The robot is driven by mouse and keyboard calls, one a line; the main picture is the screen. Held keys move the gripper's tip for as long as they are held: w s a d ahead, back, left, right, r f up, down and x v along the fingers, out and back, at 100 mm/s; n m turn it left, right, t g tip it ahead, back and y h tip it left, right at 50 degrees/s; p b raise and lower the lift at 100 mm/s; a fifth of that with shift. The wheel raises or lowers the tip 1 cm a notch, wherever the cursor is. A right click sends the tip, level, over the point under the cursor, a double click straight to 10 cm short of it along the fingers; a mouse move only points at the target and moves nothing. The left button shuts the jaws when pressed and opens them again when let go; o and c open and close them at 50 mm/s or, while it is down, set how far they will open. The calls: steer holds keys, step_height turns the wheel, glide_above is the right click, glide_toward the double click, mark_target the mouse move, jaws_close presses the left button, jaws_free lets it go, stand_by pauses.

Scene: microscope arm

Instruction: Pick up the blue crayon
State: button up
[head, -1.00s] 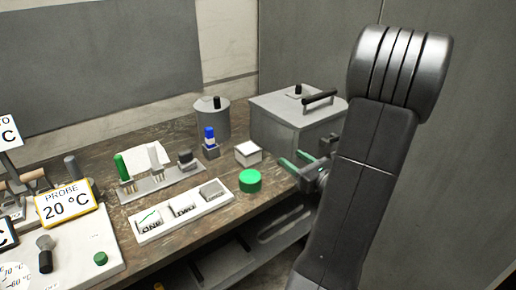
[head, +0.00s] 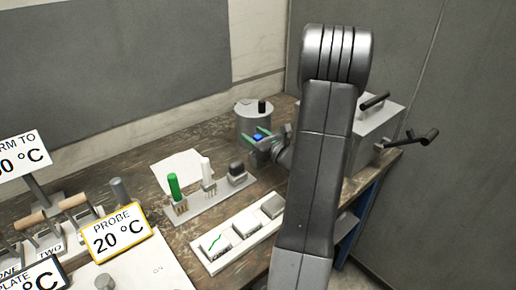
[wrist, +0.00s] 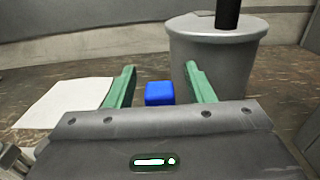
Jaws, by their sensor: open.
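The blue crayon (head: 259,137) shows only as a small blue top among the green fingers of my gripper (head: 257,141) in the head view. In the wrist view the blue crayon (wrist: 159,93) appears as a blue block between the two green fingers of my gripper (wrist: 161,80), closer to the right one. The fingers are open, with gaps on both sides of the blue. I cannot tell how far down they reach along it. The crayon's lower part and its small holder are hidden.
A grey lidded pot (head: 254,124) stands just behind the crayon; it also looms at right in the wrist view (wrist: 218,60). A rack (head: 222,197) with green, white and dark pieces stands left. A grey box (head: 376,128) is right. White paper (wrist: 62,102) lies left.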

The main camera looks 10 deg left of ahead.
jaws_close()
stand_by(0.3)
